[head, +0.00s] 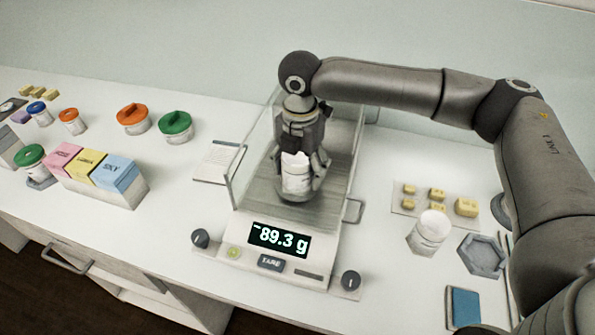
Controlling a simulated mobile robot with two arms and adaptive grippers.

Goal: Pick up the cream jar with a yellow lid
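A white jar (296,178) is at the glass-walled balance (232,252), between the fingers of my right gripper (299,187). The fingers close on both of its sides from above. I see no yellow lid on it; its upper part is partly hidden by the gripper. I cannot tell whether its base touches the pan. The balance display (279,240) reads -89.3 g. No jar with a yellow lid shows clearly anywhere. My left gripper is out of view.
Jars with orange (132,114) and green (174,123) lids stand left, with smaller lidded jars and pink, yellow and blue boxes (118,182). Glass panels flank the pan.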

